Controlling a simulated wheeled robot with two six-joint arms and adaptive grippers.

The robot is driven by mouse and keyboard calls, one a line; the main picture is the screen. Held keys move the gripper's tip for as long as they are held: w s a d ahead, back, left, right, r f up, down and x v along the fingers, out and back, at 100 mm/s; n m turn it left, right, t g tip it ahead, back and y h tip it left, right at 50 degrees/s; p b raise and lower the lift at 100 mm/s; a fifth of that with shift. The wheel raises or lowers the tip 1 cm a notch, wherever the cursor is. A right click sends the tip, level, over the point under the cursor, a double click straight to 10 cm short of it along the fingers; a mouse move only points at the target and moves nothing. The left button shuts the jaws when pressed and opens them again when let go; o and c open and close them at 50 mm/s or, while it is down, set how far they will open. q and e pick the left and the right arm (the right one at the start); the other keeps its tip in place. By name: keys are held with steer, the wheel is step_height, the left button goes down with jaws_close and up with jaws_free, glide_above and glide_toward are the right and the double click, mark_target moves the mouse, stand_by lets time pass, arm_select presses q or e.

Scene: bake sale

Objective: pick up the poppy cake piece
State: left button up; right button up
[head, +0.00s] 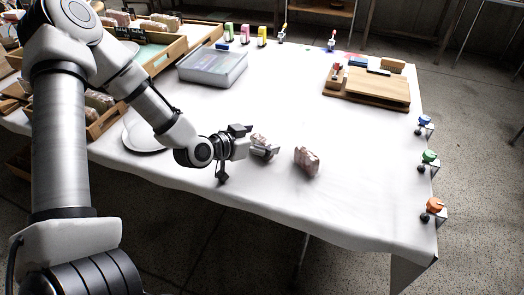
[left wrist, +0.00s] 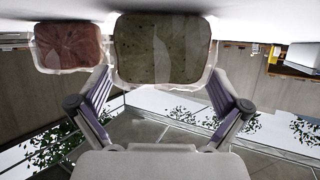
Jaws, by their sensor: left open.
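The poppy cake piece, a pale greenish slab with dark specks in clear wrap, fills the top middle of the left wrist view (left wrist: 162,48). In the head view it shows partly at my gripper's fingertips (head: 260,139). My left gripper (head: 254,143) is open and low over the table, its fingers pointing at the piece. In the left wrist view the two fingers (left wrist: 160,82) stand apart, with the piece ahead and between their tips. I cannot tell whether they touch it. My right gripper is in neither view.
A reddish wrapped cake piece (head: 306,161) lies close by on the right; it also shows in the left wrist view (left wrist: 68,45). A round white plate (head: 143,138) is left of the gripper. A clear-lidded box (head: 212,68) and a wooden board (head: 368,91) stand farther back.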

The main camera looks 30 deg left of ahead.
arm_select(q)
steer(key=c, duration=0.6)
steer(key=shift+o, duration=0.2)
